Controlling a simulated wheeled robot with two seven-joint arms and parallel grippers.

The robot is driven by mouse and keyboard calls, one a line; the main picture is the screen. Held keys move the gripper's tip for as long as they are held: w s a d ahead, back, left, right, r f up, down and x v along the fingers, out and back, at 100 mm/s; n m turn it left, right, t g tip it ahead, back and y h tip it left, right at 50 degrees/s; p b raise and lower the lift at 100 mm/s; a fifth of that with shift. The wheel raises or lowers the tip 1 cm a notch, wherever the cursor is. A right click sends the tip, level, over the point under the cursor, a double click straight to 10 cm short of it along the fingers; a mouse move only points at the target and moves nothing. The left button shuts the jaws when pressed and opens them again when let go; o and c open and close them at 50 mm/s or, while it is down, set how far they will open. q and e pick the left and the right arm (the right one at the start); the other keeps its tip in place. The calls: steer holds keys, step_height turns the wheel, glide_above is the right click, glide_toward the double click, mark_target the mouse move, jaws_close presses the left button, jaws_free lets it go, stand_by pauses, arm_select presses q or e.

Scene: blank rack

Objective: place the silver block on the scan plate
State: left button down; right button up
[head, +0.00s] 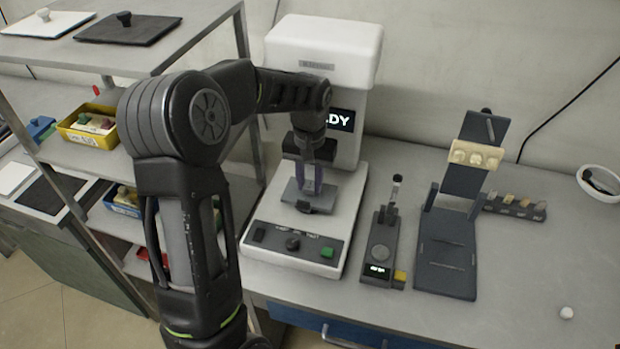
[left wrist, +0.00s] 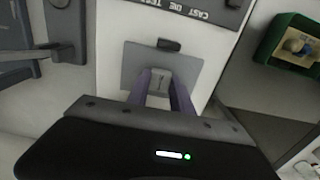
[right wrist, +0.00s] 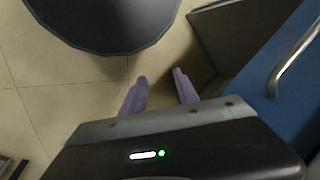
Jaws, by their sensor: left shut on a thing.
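The silver block (left wrist: 159,84) is between the purple fingers of my left gripper (left wrist: 160,88), which is shut on it. The scan plate (left wrist: 133,66) is a flat grey plate on the white machine; the block is over its middle, and I cannot tell whether they touch. In the head view my left gripper (head: 308,188) points down at the scan plate (head: 291,190), and its fingers mostly hide the block. A small dark piece (left wrist: 169,45) sits at the plate's edge. My right gripper (right wrist: 160,92) is open and empty over the floor.
The white machine (head: 330,45) rises behind the plate, with a button panel (head: 292,244) in front. To its right are a small dark device (head: 380,250) and a dark stand (head: 446,250). A shelf rack with a yellow bin (head: 90,140) is at left. The right counter has free room.

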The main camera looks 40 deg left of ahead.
mark_target(310, 185)
arm_select(q)
steer(key=shift+w, duration=0.1)
steer(key=shift+f, duration=0.15)
steer(key=shift+f+b, duration=0.15)
steer(key=shift+b, duration=0.15)
steer(key=c, duration=1.1)
jaws_free()
steer(key=shift+r, duration=4)
